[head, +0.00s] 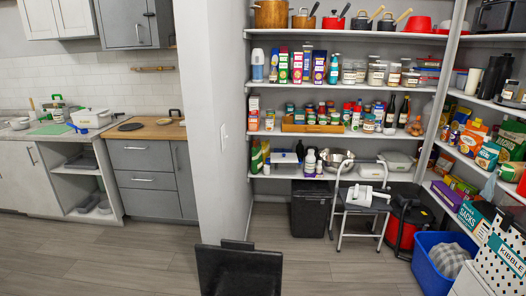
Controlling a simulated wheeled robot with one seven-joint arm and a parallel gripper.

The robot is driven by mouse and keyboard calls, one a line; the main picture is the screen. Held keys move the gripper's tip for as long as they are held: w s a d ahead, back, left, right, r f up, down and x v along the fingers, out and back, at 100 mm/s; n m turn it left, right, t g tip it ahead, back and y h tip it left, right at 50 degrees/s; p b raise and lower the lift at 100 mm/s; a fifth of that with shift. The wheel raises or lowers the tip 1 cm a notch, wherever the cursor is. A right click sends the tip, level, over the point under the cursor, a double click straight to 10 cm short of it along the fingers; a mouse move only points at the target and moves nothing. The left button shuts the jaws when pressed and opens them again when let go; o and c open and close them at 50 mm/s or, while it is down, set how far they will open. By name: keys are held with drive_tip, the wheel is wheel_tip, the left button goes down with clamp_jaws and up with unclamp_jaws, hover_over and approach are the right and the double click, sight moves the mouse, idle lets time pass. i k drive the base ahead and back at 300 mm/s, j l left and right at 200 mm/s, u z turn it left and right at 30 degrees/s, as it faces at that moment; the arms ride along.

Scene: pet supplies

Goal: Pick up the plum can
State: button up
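I cannot pick out the plum can with certainty. Several small cans and jars (316,116) stand close together on the middle shelf of the pantry, some around a wooden crate (313,128). Their labels are too small to read. More jars (376,74) stand on the shelf above. My gripper is not in view, so its state and its place relative to the cans do not show.
A grey step stool (340,222) bearing a white object (361,194) stands before the shelves. A black bin (309,208), a red-and-black container (405,228) and a blue basket (434,270) flank it. A wall end (222,130) separates kitchen and pantry.

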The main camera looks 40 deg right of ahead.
sight(268, 121)
drive_tip(key=i+l+z, duration=0.55)
drive_tip(key=i+z, duration=0.25)
drive_tip(key=i, duration=0.2)
drive_tip(key=i+l+z, duration=0.15)
drive_tip(key=i+z, duration=0.15)
drive_tip(key=i, duration=1.35)
drive_tip(key=i+u, duration=0.2)
drive_tip(key=i, duration=0.35)
